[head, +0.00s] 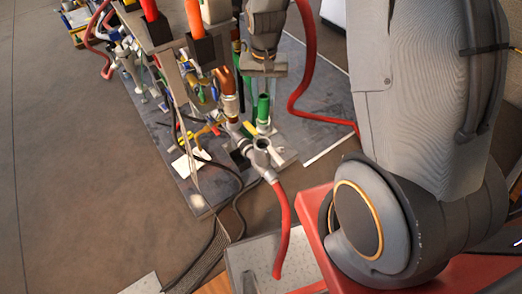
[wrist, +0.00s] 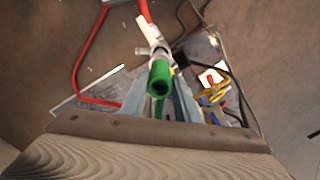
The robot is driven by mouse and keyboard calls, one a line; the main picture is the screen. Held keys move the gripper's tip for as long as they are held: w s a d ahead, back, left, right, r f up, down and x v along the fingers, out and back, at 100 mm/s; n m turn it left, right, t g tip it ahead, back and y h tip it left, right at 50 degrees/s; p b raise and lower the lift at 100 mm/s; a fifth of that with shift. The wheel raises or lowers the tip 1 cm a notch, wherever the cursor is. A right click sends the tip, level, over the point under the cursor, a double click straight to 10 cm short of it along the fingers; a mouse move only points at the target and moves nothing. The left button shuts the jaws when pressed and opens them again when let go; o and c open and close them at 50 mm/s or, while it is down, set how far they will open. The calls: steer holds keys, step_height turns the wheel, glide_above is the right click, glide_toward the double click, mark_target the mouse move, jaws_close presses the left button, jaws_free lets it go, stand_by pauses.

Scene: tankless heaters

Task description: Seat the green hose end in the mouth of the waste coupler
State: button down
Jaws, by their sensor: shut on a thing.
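My gripper (head: 262,98) points down in the head view, its fingers closed on the green hose end (head: 263,107), a short upright green tube. In the wrist view my gripper (wrist: 160,92) has one finger on each side of the green hose end (wrist: 160,70), whose dark open bore faces the camera. The grey waste coupler (head: 262,145) lies just below the green tube in the head view, with a round opening showing. It also shows beyond the tube in the wrist view (wrist: 152,36). I cannot tell whether the tube's lower end touches the coupler or is apart from it.
A red hose (head: 282,215) runs from the coupler toward the front. Another red hose (head: 305,80) curves at the right. Upright pipes and a copper-coloured fitting (head: 226,80) crowd the left. Dark cables (head: 215,235) lie on the floor. The brown floor at left (head: 80,180) is clear.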

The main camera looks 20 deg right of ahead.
mark_target(263, 123)
steer(key=shift+w+a+f+m+b, duration=0.1)
steer(key=shift+w+f+m+b, duration=0.15)
steer(key=shift+f+m+b, duration=0.55)
steer(key=shift+f, duration=0.6)
step_height(263, 123, down, 5)
steer(key=shift+f+p, duration=0.1)
steer(key=shift+p, duration=0.35)
steer(key=shift+s+f, duration=0.15)
steer(key=shift+f, duration=0.95)
steer(key=shift+s+f, duration=0.1)
steer(key=shift+f, duration=1)
steer(key=c, duration=1.4)
jaws_free()
steer(key=shift+w, duration=0.1)
steer(key=shift+o, duration=0.2)
steer(key=shift+r, duration=0.1)
